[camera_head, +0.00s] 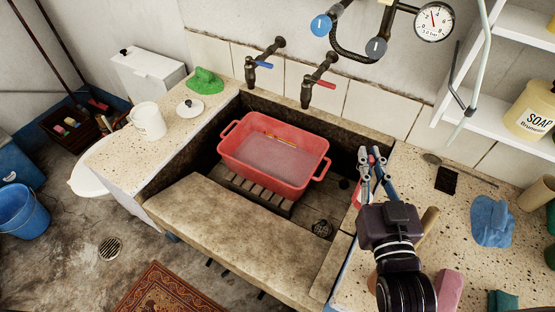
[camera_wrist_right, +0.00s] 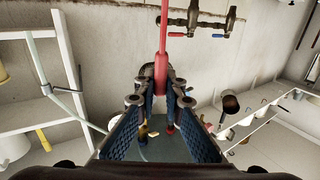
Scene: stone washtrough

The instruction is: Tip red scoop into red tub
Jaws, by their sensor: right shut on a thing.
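The red tub (camera_head: 304,178) stands upright on a slatted wooden rack in the stone trough. It holds pale cloudy liquid, and a thin yellow-orange object lies along its far inner side. My right gripper (camera_head: 376,160) is over the trough's right edge, to the right of the tub and apart from it. It is shut on the red scoop, whose red handle (camera_wrist_right: 162,60) runs up from between the fingertips (camera_wrist_right: 160,95) in the right wrist view. In the head view only a small red piece (camera_head: 359,192) shows beside the fingers. The scoop's bowl is not clearly visible. My left gripper is not in view.
Two taps, blue (camera_head: 262,64) and red (camera_head: 325,84), jut from the wall behind the tub. A pressure gauge (camera_head: 433,21) and pipes hang above. A blue cloth (camera_head: 492,221) and pink block (camera_head: 449,290) lie on the right counter. A white mug (camera_head: 148,121) stands left.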

